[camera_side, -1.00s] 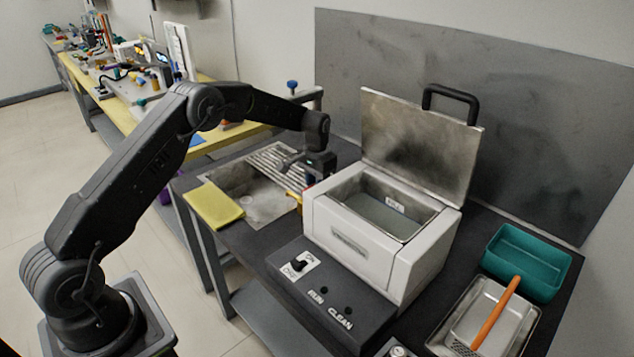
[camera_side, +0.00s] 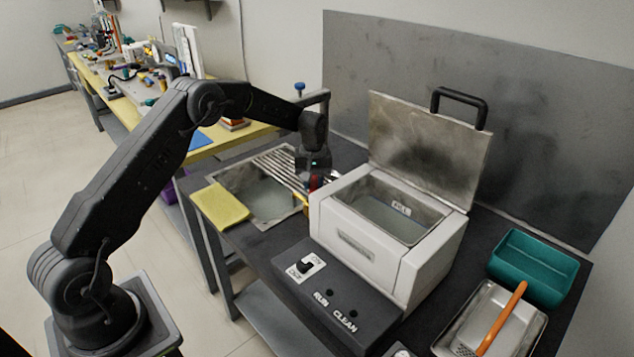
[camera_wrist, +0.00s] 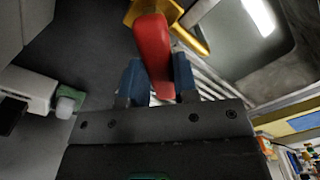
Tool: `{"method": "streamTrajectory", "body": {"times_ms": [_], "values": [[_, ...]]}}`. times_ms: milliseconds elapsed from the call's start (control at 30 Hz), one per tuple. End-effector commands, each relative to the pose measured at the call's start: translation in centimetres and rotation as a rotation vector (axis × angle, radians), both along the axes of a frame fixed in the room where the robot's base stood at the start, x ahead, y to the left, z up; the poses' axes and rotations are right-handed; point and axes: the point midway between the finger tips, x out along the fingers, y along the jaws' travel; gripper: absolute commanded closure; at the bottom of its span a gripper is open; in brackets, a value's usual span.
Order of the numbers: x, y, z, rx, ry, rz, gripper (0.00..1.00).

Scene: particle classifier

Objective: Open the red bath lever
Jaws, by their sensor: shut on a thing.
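The red bath lever (camera_wrist: 153,45) shows in the wrist view, standing between the two blue fingers of my gripper (camera_wrist: 156,72). The fingers are shut on it. It joins a brass valve and pipe (camera_wrist: 188,38) at the top of the wrist view. In the side view my gripper (camera_side: 314,172) points down at the left side of the white bath (camera_side: 357,243). Only a small red part of the lever (camera_side: 316,183) shows there, with a bit of brass below it. The lever's exact angle is hard to tell.
The bath's metal lid (camera_side: 425,150) stands open. A sink (camera_side: 237,178) with a metal rack and a yellow cloth (camera_side: 221,204) lies to the left. A control panel (camera_side: 330,295) is in front. A teal bin (camera_side: 538,268) and a metal tray (camera_side: 540,325) stand right.

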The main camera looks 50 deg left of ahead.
Motion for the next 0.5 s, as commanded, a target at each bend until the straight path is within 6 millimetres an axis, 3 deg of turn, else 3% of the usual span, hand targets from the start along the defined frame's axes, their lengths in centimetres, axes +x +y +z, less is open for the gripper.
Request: {"method": "streamTrajectory", "body": {"times_ms": [500], "values": [[-1.5,0.9,0.1,0.000,-0.003,0.470,1.00]]}}
